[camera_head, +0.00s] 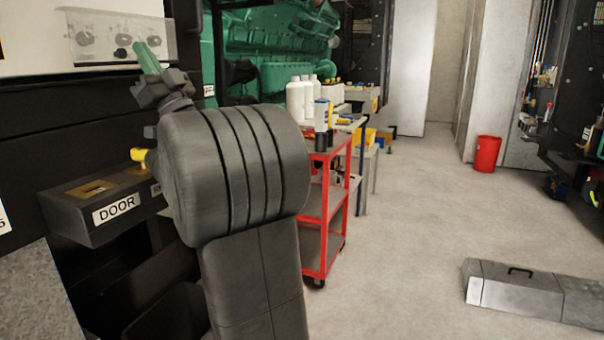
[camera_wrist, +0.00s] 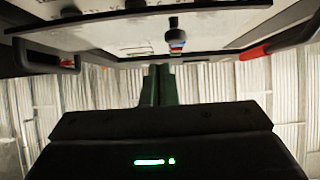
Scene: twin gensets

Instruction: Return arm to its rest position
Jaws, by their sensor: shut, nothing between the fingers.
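My gripper (camera_head: 144,50) shows at the upper left of the head view, at the end of my raised dark grey arm. Its green fingers point up, in front of a pale panel with round dials (camera_head: 118,38). In the wrist view my gripper (camera_wrist: 160,70) has its two dark green fingers side by side and touching, with nothing between them. The large rounded arm link hides part of what lies behind it.
A black box labelled DOOR (camera_head: 117,208) sticks out at the left, close to my arm. A red cart (camera_head: 324,205) with bottles stands right of the arm. A grey toolbox (camera_head: 515,288) lies on the floor at right. The middle floor is clear; a red bin (camera_head: 487,154) stands farther back.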

